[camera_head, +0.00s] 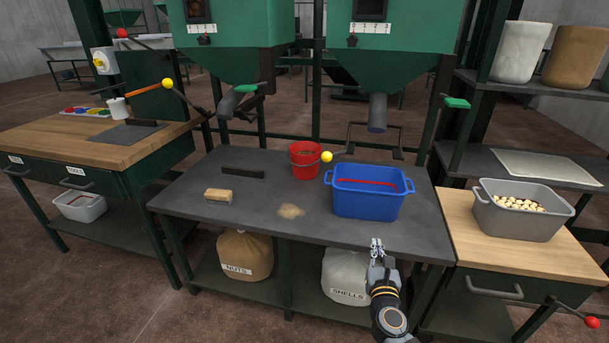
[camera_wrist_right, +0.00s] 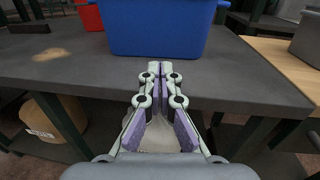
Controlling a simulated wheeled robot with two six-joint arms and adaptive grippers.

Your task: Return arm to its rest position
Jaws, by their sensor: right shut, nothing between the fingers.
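My right gripper (camera_head: 377,246) is in front of the dark table's front edge, below the blue tub (camera_head: 368,200). In the right wrist view the right gripper (camera_wrist_right: 160,70) has its fingers together with nothing between them. It points toward the blue tub (camera_wrist_right: 160,28) and is apart from it. My right arm comes up from the bottom of the head view. My left gripper is not in view.
On the dark table (camera_head: 240,215) are a red bucket (camera_head: 304,163), a wooden block or brush (camera_head: 218,196), a dark bar (camera_head: 243,172) and a tan spill (camera_head: 290,210). Sacks (camera_head: 245,257) sit below. A grey bin (camera_head: 520,212) stands on the right-hand bench.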

